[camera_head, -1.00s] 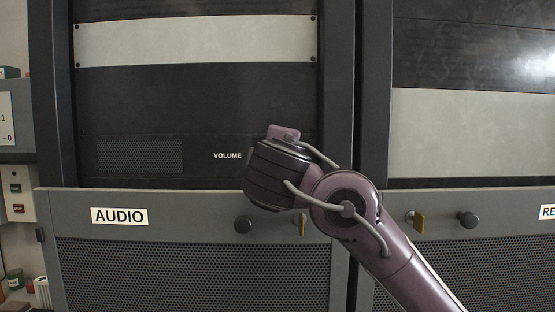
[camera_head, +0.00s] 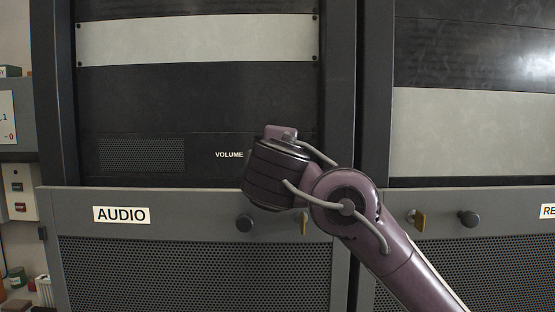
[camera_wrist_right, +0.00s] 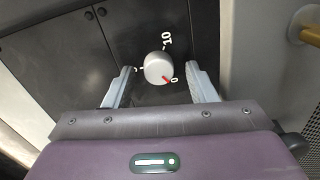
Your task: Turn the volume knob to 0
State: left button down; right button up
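The volume knob (camera_wrist_right: 156,67) is a pale grey round knob on a dark panel in the right wrist view. Its red pointer mark is at the lower right, next to the printed 0; the 10 is printed above. My right gripper (camera_wrist_right: 160,69) is open, with one finger on each side of the knob and visible gaps between. In the head view the VOLUME label (camera_head: 229,154) shows on the audio rack panel, but my right wrist hides the knob and fingers. My left gripper is not in view.
Another rack (camera_head: 474,130) stands to the right. A box with buttons (camera_head: 19,193) is at the left edge.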

jog(key=s+b, duration=0.3)
jog(key=s, duration=0.4)
jog(key=shift+s+r, duration=0.2)
jog(key=shift+s, duration=0.2)
